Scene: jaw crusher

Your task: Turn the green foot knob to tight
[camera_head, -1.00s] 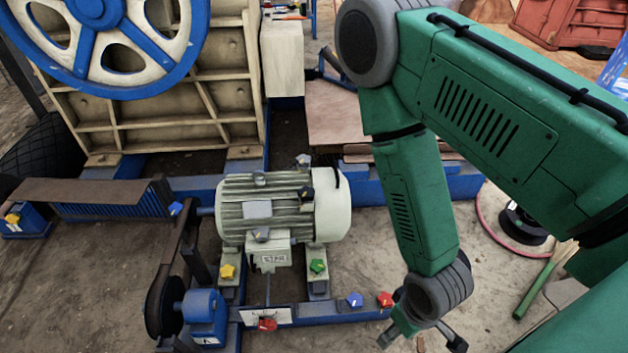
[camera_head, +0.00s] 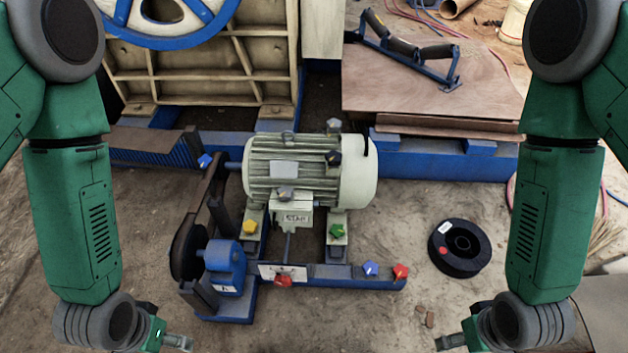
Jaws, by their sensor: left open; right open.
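The green foot knob (camera_head: 337,231) sits on the right foot of the cream ribbed motor (camera_head: 300,178), in the middle of the head view. Its turn position is too small to read. My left gripper (camera_head: 168,335) is at the bottom left, open and empty, apart from the motor and its base. My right gripper (camera_head: 455,335) is at the bottom right, open and empty, below and to the right of the green knob. Both grippers are partly cut off by the bottom edge.
A yellow knob (camera_head: 249,226) is on the motor's left foot. A red knob (camera_head: 283,280), a blue knob (camera_head: 370,268) and another red knob (camera_head: 401,271) line the blue base rail (camera_head: 340,284). A black spool (camera_head: 460,247) lies on the ground to the right.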

